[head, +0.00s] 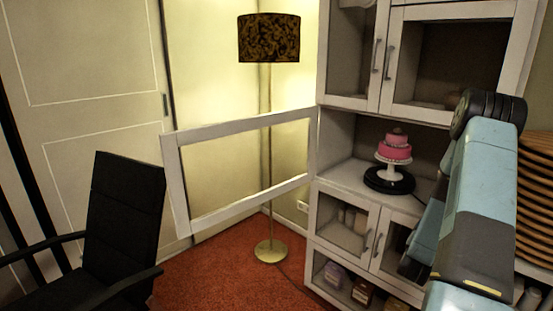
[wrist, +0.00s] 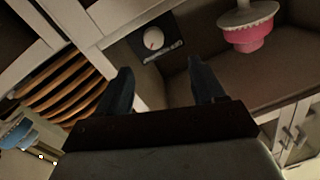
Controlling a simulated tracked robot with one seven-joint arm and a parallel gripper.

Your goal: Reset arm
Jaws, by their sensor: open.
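My gripper (wrist: 160,66) is open, its two dark fingers apart with nothing between them. In the head view my arm covers the right side, and I cannot make out the fingers there. A pink tiered cake (head: 394,151) stands on a white stand over a black turntable (head: 389,181), in the open middle bay of the white cabinet (head: 343,181). The cake also shows upside down in the wrist view (wrist: 246,38), beyond the right finger and apart from it.
A cabinet door frame (head: 177,185) stands open to the left. A dark panel with a round dial (wrist: 153,40) lies beyond my fingers.

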